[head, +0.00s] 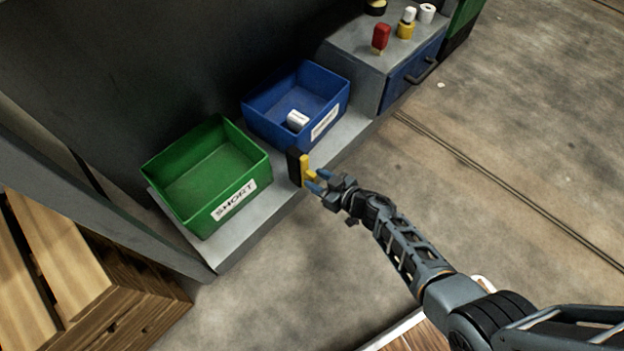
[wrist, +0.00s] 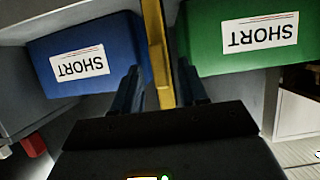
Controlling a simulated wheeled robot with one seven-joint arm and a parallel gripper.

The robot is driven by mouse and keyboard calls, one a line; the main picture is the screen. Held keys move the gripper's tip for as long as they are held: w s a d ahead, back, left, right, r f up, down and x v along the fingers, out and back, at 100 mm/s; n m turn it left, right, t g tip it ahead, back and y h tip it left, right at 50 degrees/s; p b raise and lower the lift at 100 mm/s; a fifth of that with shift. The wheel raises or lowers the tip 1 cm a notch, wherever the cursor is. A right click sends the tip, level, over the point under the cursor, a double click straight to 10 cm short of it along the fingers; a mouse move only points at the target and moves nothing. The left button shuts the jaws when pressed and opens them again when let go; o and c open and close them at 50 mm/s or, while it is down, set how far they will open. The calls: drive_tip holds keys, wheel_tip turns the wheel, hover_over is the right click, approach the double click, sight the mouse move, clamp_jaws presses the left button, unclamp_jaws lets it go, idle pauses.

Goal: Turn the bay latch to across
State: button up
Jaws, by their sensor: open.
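The bay latch (head: 306,168) is a yellow bar on a black block (head: 294,167) at the shelf's front edge, between the two bins. It looks upright in the head view. In the wrist view the yellow bar (wrist: 158,45) runs lengthwise up the picture, between my fingers. My gripper (head: 316,182) is open at the latch, with a finger on either side of the bar in the wrist view (wrist: 160,88). I see gaps beside the bar there; whether a finger touches it is hard to tell. The bar's near end is partly hidden by my gripper.
A green bin (head: 243,207) labelled SHORT stands left of the latch. A blue bin (head: 335,113) holding a white object (head: 297,120) stands right. A grey cabinet (head: 350,75) bears a red-handled item (head: 381,38) and other small things. Wooden crate (head: 110,310) lower left; open floor right.

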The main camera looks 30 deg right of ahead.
drive_tip(key=shift+b+x, duration=0.55)
drive_tip(key=shift+x, duration=0.8)
clamp_jaws()
